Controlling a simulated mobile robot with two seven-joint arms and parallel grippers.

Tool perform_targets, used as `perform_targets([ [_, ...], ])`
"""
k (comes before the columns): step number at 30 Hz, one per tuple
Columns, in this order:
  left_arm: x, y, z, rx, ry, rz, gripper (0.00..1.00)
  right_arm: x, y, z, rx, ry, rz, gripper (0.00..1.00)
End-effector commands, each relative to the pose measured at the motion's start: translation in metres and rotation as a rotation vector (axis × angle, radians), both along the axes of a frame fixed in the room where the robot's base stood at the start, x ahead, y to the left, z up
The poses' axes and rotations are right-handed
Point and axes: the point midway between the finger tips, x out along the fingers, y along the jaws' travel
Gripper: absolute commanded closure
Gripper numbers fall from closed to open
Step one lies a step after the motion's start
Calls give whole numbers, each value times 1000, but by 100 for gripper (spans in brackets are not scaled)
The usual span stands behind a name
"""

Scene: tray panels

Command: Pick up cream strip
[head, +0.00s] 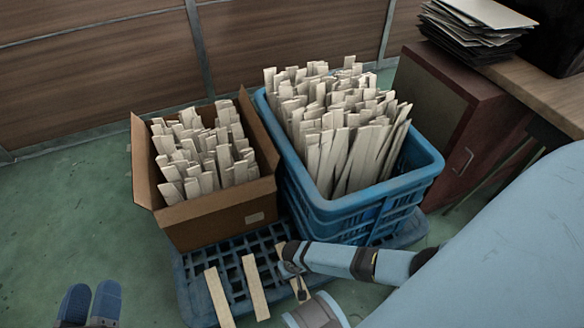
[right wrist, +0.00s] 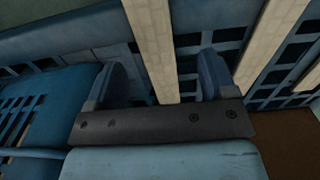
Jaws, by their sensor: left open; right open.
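Three cream strips lie on the blue slatted pallet at the bottom of the head view: a left strip (head: 218,298), a middle strip (head: 255,287) and a right strip (head: 281,262), which is partly covered by my right arm. In the right wrist view my right gripper (right wrist: 162,62) is open, with one cream strip (right wrist: 152,45) running between its two blue fingers. Another strip (right wrist: 272,38) lies just right of the fingers. I cannot tell whether the fingers touch either strip. My left gripper (head: 90,302) is open and empty over the floor at the lower left.
A cardboard box (head: 215,217) full of cream strips stands on the pallet (head: 237,254). A blue crate (head: 345,208) packed with longer strips stands beside it. A dark red cabinet (head: 487,132) is at the right. The green floor (head: 70,215) at left is clear.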

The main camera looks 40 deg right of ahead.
Motion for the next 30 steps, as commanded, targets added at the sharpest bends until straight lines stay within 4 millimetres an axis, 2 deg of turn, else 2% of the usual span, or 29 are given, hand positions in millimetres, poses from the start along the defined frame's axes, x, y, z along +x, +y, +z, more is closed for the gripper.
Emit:
perform_targets([
  [3,1,-1,-23,25,43,-15,57,-2,-5,-22,-3,1,1,22],
  [9,0,-3,-49,70,124,-45,57,-3,-7,-46,-1,-1,0,22],
  [18,0,-4,-52,80,144,-53,57,-3,-6,-48,0,-1,0,22],
  [19,0,-4,-52,80,143,-53,57,-3,-6,-48,0,-1,0,25],
  [24,0,-4,-52,80,143,-53,57,-3,-6,-48,-1,-1,0,64],
  [26,0,-4,-52,80,143,-53,57,-3,-6,-48,-1,-1,0,76],
  [30,0,-4,-52,81,142,-53,57,-3,-6,-48,-1,-1,0,76],
])
